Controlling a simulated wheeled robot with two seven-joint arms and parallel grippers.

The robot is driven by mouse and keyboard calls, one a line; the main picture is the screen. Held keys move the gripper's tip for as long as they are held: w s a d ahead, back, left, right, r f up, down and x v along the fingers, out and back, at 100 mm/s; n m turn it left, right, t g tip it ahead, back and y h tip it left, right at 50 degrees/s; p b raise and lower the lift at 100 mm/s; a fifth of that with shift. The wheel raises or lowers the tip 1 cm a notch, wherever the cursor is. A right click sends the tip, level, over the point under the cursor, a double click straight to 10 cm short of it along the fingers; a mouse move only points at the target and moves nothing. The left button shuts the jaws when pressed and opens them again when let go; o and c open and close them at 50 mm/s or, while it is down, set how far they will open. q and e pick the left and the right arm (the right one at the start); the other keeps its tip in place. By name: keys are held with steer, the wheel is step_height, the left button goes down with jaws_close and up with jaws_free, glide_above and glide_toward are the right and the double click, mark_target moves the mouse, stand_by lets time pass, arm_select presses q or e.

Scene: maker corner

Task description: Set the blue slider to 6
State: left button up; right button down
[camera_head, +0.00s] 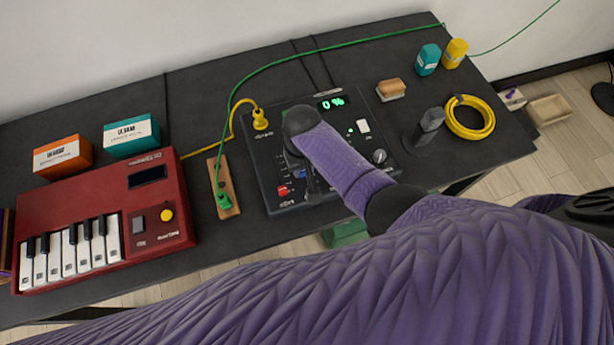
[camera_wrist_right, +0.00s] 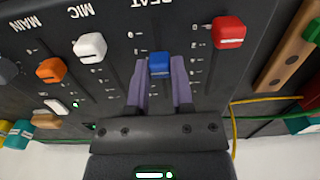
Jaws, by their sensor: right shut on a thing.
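The blue slider (camera_wrist_right: 159,66) is a blue cap in a slot on the black mixer panel (camera_head: 267,178), under the upside-down label BEAT in the right wrist view. The blue cap also shows in the head view (camera_head: 299,174), partly hidden by my arm. My right gripper (camera_wrist_right: 160,82) is shut on the blue slider, with one purple finger on each side of the cap. The scale numbers beside the slot are too small to read. The mixer's display (camera_head: 333,103) shows a green "0 %". My left gripper is not in view.
A red slider (camera_wrist_right: 228,32) sits on one side of the blue one, a white slider (camera_wrist_right: 90,47) and an orange slider (camera_wrist_right: 50,69) on the other. Yellow and green cables run near the mixer. A red keyboard (camera_head: 100,215) stands left, a yellow cable coil (camera_head: 470,117) right.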

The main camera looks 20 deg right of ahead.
steer(key=shift+w+f+b, duration=0.2)
steer(key=shift+w+b, duration=0.3)
steer(key=shift+w, duration=0.75)
steer(key=shift+w+r, duration=0.1)
steer(key=shift+r, duration=0.05)
steer(key=shift+c, duration=2.4)
jaws_free()
arm_select(q)
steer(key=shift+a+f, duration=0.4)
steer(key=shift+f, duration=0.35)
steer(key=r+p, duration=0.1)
steer(key=p, duration=0.1)
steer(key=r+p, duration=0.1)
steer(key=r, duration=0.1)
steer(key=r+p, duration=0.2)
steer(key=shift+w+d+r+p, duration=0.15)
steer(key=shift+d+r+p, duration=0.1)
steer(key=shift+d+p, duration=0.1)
arm_select(e)
step_height(320, 180, up, 10)
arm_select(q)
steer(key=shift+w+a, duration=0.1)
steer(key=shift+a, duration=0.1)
